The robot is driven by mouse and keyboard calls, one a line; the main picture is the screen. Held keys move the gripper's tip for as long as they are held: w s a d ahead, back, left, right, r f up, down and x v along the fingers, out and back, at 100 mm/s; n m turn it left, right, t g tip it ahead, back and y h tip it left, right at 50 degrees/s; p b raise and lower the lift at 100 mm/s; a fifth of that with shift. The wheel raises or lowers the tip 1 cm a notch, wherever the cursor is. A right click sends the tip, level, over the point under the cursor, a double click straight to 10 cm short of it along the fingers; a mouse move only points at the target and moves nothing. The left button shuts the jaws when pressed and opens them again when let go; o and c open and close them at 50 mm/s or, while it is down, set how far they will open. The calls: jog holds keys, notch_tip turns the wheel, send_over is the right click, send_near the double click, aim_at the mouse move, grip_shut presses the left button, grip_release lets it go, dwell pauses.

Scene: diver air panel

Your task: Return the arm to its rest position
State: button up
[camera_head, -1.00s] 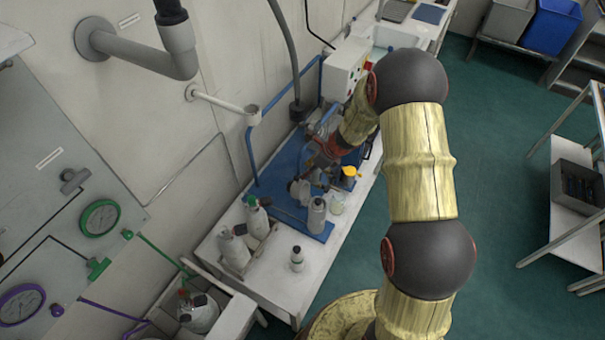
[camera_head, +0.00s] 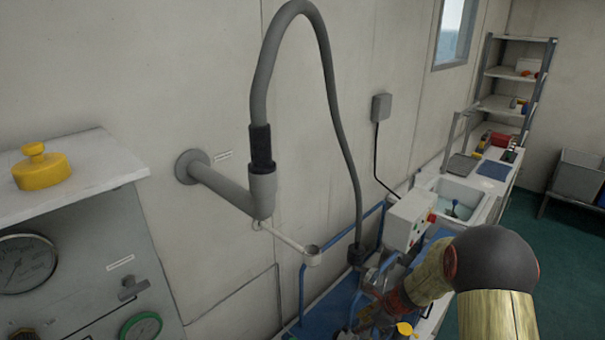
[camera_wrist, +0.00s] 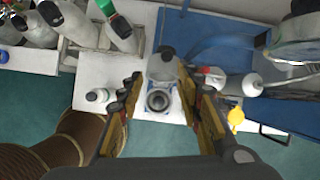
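My arm rises at the lower right of the head view, with a dark round joint (camera_head: 490,258) and yellow-brown links. It bends down to the left over the bench, and my gripper is low there among the bench items, too small and covered to read. In the wrist view my gripper (camera_wrist: 161,76) is open, its two fingers well apart. A clear grey container with a dark ring (camera_wrist: 158,101) shows between and beyond the fingers, over the white bench. I cannot tell its exact height from the fingertips, but neither finger visibly closes on it.
Grey bottles (camera_wrist: 68,22) and a small white bottle (camera_wrist: 97,95) stand left of the fingers. A white bottle (camera_wrist: 243,84) and a yellow-topped item (camera_wrist: 236,117) are to the right. In the head view a blue frame (camera_head: 303,290), control box (camera_head: 408,220) and hose (camera_head: 335,100) are near the arm.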

jog(key=s+r+n+h+b, duration=0.1)
jog(key=s+r+n+b, duration=0.3)
jog(key=s+r+n, duration=0.3)
jog(key=s+a+r+n+t+h+b, duration=0.1)
jog(key=s+r+n+b, duration=0.2)
jog(key=s+r+n, duration=0.5)
jog(key=s+a+r+n+t+h+b, duration=0.1)
jog(key=s+r+n+b, duration=0.3)
jog(key=s, duration=1.4)
notch_tip(320, 180, up, 4)
jog(key=n+h, duration=0.1)
jog(key=n, duration=0.4)
jog(key=shift+a+f+n+b, duration=0.15)
jog(key=shift+n+b, duration=0.2)
jog(key=shift+n, duration=0.05)
